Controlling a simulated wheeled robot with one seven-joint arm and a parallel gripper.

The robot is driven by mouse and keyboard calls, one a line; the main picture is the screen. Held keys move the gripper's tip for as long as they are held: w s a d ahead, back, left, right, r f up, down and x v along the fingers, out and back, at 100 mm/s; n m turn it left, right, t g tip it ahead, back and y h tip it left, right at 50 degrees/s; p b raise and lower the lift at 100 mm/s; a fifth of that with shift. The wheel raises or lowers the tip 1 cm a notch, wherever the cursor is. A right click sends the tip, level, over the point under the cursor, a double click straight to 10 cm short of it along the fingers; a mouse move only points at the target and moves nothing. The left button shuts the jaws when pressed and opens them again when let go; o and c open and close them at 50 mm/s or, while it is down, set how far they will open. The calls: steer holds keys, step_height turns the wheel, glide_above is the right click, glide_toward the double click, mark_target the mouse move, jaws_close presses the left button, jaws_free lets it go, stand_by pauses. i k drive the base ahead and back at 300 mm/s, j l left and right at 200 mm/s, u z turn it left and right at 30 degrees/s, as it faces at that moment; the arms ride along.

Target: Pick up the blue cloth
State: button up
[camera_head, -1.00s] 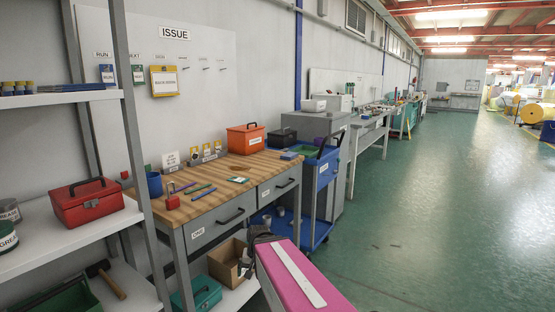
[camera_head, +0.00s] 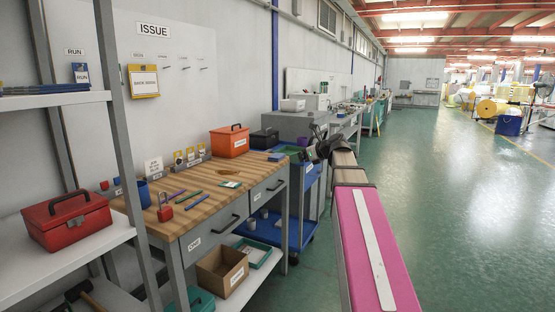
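A small flat blue item (camera_head: 277,157), which looks like the folded blue cloth, lies at the far right corner of the wooden workbench top (camera_head: 215,186). It is too small to be sure of its material. My gripper (camera_head: 310,153) is dark and sits at the end of my pink arm, to the right of this item in the picture and in front of the blue cart. It appears apart from the item. Its fingers are small and dark, so I cannot tell whether they are open or shut. I see nothing clearly held.
The blue cart (camera_head: 308,195) stands just beyond the bench. An orange toolbox (camera_head: 229,141), red padlock (camera_head: 164,207), pens and a blue cup (camera_head: 144,193) are on the bench. A shelf with a red toolbox (camera_head: 67,220) is at left. Green floor (camera_head: 450,210) is open at right.

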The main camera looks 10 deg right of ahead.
mark_target(276, 157)
steer(key=i+l, duration=0.6)
steer(key=i, duration=0.2)
steer(key=i+l+u, duration=0.1)
steer(key=i+l, duration=0.55)
steer(key=i, duration=0.15)
